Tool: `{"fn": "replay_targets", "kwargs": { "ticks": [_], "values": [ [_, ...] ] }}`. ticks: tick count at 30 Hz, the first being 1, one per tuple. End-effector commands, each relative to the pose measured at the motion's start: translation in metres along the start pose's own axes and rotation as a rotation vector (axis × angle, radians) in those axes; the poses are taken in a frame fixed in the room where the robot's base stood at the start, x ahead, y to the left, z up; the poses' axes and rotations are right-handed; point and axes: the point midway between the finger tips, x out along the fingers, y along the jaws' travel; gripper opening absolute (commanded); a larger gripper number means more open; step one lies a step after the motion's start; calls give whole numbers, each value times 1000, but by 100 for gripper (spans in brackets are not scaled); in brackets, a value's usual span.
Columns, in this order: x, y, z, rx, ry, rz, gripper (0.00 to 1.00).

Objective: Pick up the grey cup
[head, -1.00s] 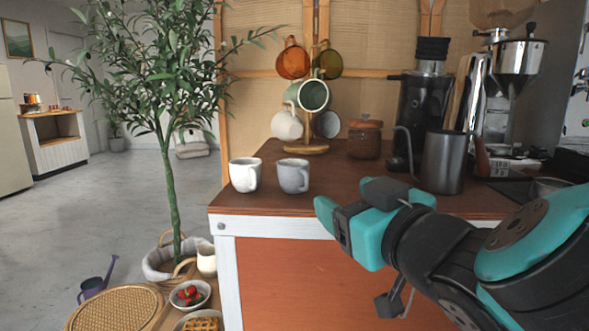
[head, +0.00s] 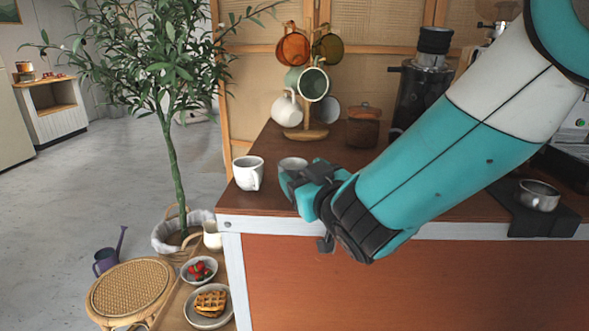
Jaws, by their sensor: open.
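The grey cup (head: 291,163) stands on the brown counter near its front left corner. Only its rim and upper part show; my gripper hides the rest. My gripper (head: 298,181) is open, right in front of the cup in the head view. I cannot tell whether its fingers are around the cup or just short of it, or whether they touch it. A white cup (head: 247,174) stands upright just left of the grey one, its handle towards the right.
A wooden mug tree (head: 306,133) with several hanging mugs stands behind the cups. A brown lidded jar (head: 363,126) and a dark grinder (head: 422,90) are further right. A small metal pitcher (head: 538,196) sits on a dark mat. A potted tree (head: 172,150) is left of the counter.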

Motion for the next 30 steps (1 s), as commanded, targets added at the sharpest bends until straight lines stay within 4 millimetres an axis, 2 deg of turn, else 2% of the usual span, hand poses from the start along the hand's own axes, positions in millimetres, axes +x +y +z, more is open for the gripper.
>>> {"fn": "replay_targets", "kwargs": {
  "ticks": [3,10,18,30],
  "values": [
    [9,0,0,0,-1,0,66],
    [10,0,1,-1,-1,-1,64],
    [9,0,1,0,-1,-1,2],
    [9,0,1,0,-2,-1,0]
  ]
}}
